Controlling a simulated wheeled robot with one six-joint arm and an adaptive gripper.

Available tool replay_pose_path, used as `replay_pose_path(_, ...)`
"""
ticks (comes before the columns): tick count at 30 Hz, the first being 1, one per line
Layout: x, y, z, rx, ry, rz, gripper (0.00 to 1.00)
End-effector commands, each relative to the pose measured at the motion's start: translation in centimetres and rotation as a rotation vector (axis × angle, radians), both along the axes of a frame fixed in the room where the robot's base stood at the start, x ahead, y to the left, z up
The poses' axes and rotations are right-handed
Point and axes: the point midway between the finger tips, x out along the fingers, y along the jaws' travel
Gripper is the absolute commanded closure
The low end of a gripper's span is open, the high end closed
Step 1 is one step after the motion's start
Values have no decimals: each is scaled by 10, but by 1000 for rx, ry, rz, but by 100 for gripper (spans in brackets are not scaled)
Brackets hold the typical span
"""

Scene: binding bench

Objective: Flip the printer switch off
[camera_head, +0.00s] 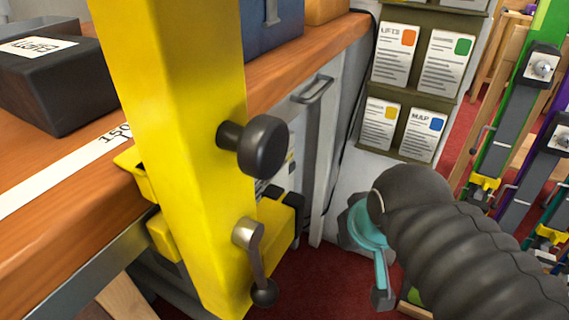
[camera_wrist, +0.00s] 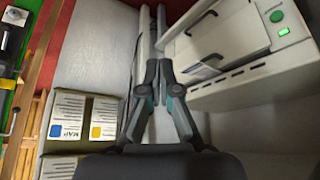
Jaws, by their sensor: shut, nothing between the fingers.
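In the wrist view, a pale printer-like machine (camera_wrist: 240,80) fills the upper right. Its front corner has a round green button (camera_wrist: 277,16) and a small lit green rectangle (camera_wrist: 283,31) below it. I cannot tell for sure which is the switch. My gripper (camera_wrist: 158,66) is shut and empty, its fingers together left of the machine and apart from the green controls. In the head view, my gripper's teal and grey part (camera_head: 370,235) shows beyond my dark arm, but its fingertips are hidden. The green controls are not visible there; a yellow post covers much of that area.
The yellow post (camera_head: 190,120) with a black knob (camera_head: 262,146) and crank (camera_head: 254,262) stands by the wooden bench (camera_head: 100,165). A card rack (camera_head: 395,88) is on the wall. Clamps (camera_head: 540,75) stand at right. Red carpet (camera_head: 300,285) shows below.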

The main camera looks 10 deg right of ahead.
Motion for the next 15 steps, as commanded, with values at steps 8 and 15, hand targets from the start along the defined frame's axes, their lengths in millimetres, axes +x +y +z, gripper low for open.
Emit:
replay_pose_path(8, 3, -2, 0, -5, -5, -4, 100)
replay_pose_path(15, 70, -36, 6, -115, -125, -43, 100)
